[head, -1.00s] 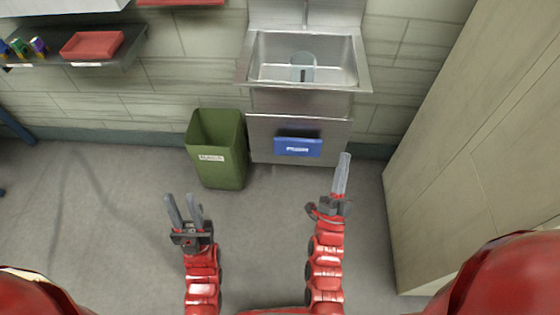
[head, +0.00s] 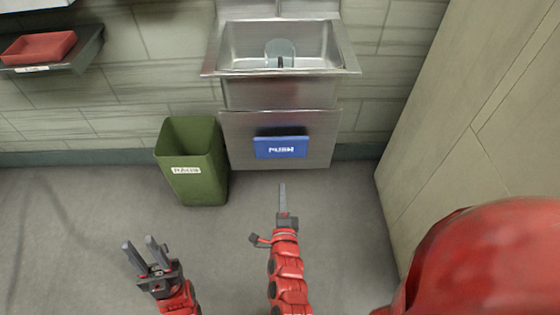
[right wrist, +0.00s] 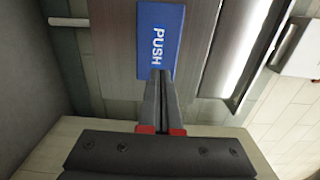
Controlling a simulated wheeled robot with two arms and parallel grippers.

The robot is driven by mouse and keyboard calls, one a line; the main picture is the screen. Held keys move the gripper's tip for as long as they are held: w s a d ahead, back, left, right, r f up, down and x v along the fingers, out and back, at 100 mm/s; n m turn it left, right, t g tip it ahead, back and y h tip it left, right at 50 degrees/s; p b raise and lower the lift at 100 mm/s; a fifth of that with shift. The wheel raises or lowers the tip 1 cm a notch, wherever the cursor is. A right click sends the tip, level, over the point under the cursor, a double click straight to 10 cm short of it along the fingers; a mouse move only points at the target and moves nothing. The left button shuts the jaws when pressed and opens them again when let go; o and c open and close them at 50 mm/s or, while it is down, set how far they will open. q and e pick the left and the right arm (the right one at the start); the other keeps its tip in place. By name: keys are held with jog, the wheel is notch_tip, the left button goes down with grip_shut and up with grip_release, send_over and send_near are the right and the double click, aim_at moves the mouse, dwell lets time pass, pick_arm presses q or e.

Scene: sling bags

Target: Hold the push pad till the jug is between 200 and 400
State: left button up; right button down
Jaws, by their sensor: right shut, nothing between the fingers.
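The blue push pad (head: 281,147) is on the front of the steel sink cabinet and reads PUSH. It also shows in the right wrist view (right wrist: 160,32), just beyond my fingertips. My right gripper (head: 282,186) is shut and empty, pointing at the pad; in the head view it is apart from it, below it. The clear jug (head: 280,50) stands in the sink basin (head: 240,48); its marks and water level are too small to read. My left gripper (head: 138,246) is open and empty, low at the left, over the floor.
A green bin (head: 192,165) stands on the floor left of the sink cabinet. A tall beige cabinet (head: 500,110) fills the right side. A shelf (head: 85,55) with a red tray (head: 38,47) hangs at upper left. The floor before the sink is clear.

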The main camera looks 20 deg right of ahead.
aim_at(281, 149)
jog(key=b+x, duration=0.1)
jog(key=x, duration=1.3)
jog(key=shift+s, duration=0.1)
